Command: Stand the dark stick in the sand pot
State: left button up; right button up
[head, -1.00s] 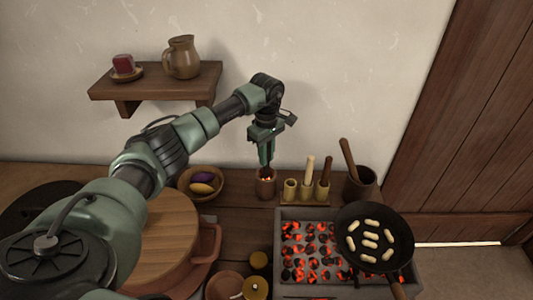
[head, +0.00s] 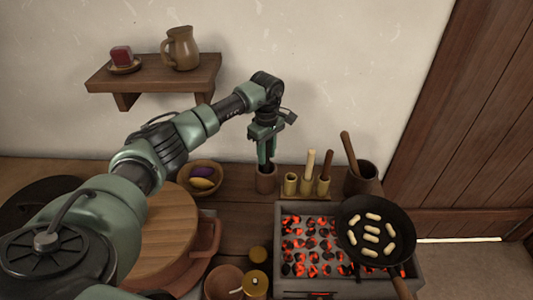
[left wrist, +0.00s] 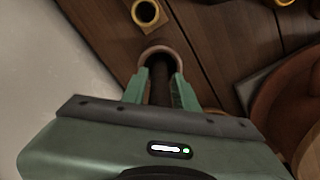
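The sand pot (head: 266,183) is a small reddish-brown cup at the back of the counter. My left gripper (head: 266,163) points straight down at its mouth. In the left wrist view the two green fingers (left wrist: 160,88) stand on either side of the dark stick (left wrist: 160,76), seemingly touching it on both sides. The stick is upright and its lower end is inside the rim of the sand pot (left wrist: 177,56). The sand and the stick's lower tip are hidden. My right gripper is not in view.
Right of the pot is a holder with an empty cup (head: 290,185), a pale stick (head: 310,163) and a brown stick (head: 325,166). A brazier (head: 285,285) of glowing coals and a pan (head: 352,215) stand in front. A bowl (head: 212,192) is to the left.

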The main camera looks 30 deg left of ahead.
pick_arm(q)
jog(key=shift+o, duration=0.6)
